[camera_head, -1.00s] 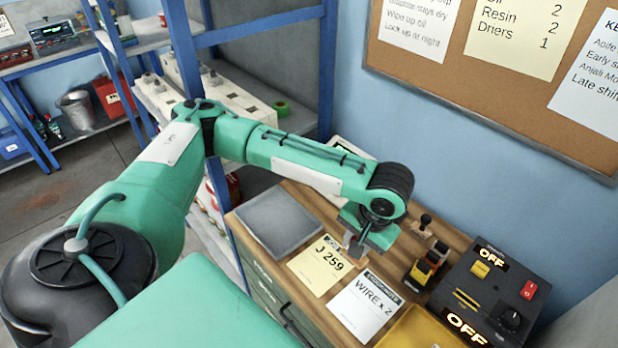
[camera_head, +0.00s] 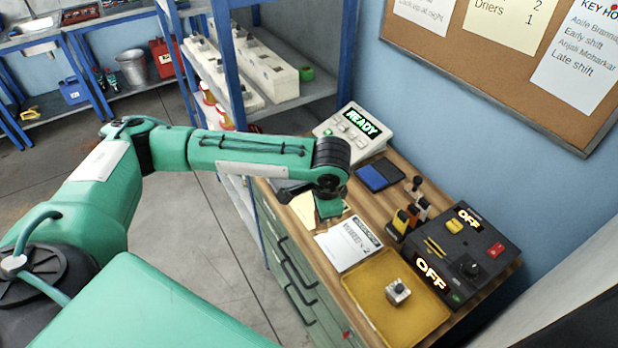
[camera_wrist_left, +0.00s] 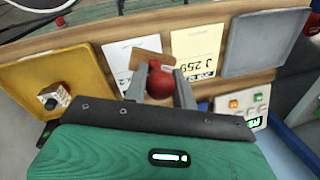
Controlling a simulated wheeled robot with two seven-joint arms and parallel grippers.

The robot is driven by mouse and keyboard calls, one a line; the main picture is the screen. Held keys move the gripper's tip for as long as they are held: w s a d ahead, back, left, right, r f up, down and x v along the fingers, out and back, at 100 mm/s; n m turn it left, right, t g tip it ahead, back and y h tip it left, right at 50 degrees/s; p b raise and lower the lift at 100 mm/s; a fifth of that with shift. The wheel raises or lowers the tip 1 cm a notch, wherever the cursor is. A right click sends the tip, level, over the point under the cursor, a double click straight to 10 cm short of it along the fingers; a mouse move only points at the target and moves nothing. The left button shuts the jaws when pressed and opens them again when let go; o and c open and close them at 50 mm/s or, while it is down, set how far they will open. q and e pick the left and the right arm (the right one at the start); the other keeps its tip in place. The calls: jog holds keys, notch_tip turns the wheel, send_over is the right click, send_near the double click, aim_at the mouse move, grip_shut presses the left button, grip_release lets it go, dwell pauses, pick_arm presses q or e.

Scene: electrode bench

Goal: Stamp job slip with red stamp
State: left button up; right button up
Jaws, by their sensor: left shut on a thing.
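My left gripper (camera_wrist_left: 160,90) is shut on the red stamp (camera_wrist_left: 160,82), which has a round red knob and a wooden base. In the left wrist view the stamp is over the bench, between the white sheet and the yellow job slip (camera_wrist_left: 197,52) marked J 259. I cannot tell how high the stamp is above the bench. In the head view my left gripper (camera_head: 328,208) is over the job slip (camera_head: 304,210), which is mostly hidden behind it. The stamp is hidden there. A blue and dark ink pad (camera_head: 380,175) lies behind. My right gripper is not in view.
A white sheet (camera_head: 348,243) lies beside the slip. A yellow tray (camera_head: 360,287) holds a small block (camera_head: 398,291). A black box with OFF displays (camera_head: 465,255) and a dark-knobbed stamp (camera_head: 415,185) stand at the right. A READY console (camera_head: 350,130) stands at the back.

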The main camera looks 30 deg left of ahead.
pick_arm(q)
jog(key=m, duration=0.1)
jog(key=w+m, duration=0.1)
jog(key=shift+w+a+f+m+p, duration=0.1)
jog(key=shift+w+a+m+p, duration=0.1)
jog(key=shift+w+m+p, duration=0.15)
pick_arm(e)
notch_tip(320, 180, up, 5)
jog(key=p, duration=0.4)
pick_arm(q)
jog(key=w+a+f+m+h+b, duration=0.1)
jog(key=w+a+f+m, duration=0.1)
jog(key=m, duration=0.4)
jog(key=w+a+f+m+h+b, duration=0.1)
jog(key=w+a+f+m, duration=0.2)
jog(key=m, duration=0.3)
jog(key=w+a+f+m+h+b, duration=0.1)
jog(key=w+a+f+m+b, duration=0.1)
jog(key=m, duration=0.5)
jog(key=shift+w+a+f+g+h, duration=0.4)
jog(key=shift+w+f, duration=0.2)
jog(key=shift+f, duration=0.2)
jog(key=shift+f+b, duration=0.65)
jog(key=shift+f, duration=0.05)
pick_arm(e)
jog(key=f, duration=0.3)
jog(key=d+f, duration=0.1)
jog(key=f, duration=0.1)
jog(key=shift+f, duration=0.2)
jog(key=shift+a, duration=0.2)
